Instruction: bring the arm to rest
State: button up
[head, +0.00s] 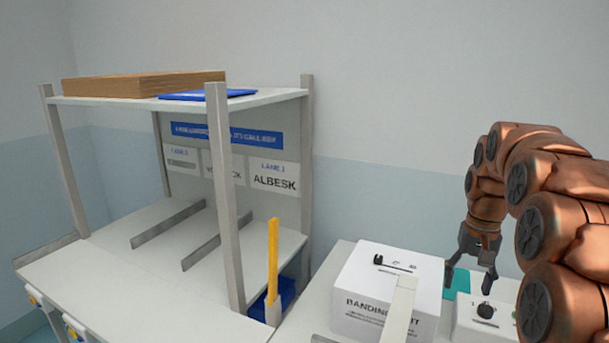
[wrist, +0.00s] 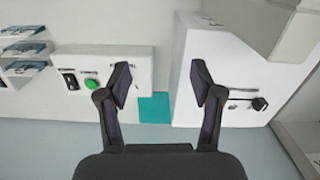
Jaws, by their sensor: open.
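My gripper (head: 471,277) hangs at the end of my copper-coloured arm at the right of the head view, pointing down. Its two fingers are apart with nothing between them. In the wrist view my gripper (wrist: 160,85) is open too, and the gap shows a teal patch (wrist: 154,108) on the surface below. The white banding unit (head: 388,290) stands to the left of my gripper in the head view, and a small white control box (head: 477,318) is below and slightly right. I cannot tell the exact height of the fingers above the surface.
A grey-posted shelf rack (head: 218,180) with lane signs stands at the left, a brown board stack (head: 140,84) on top. A yellow stick (head: 272,262) stands upright by a blue bin (head: 288,291). The wrist view shows a green button (wrist: 91,85) and several stacked trays (wrist: 24,48).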

jog(key=s+a+f+n, duration=0.1)
jog(key=s+a+n, duration=0.1)
jog(key=s+a, duration=1.1)
jog(key=s+a+f+n, duration=0.1)
jog(key=s+f, duration=0.2)
jog(key=s, duration=0.7)
jog(key=s+a+f+n+g, duration=0.1)
jog(key=s+f, duration=0.3)
jog(key=s, duration=0.6)
jog(key=shift+a, duration=0.45)
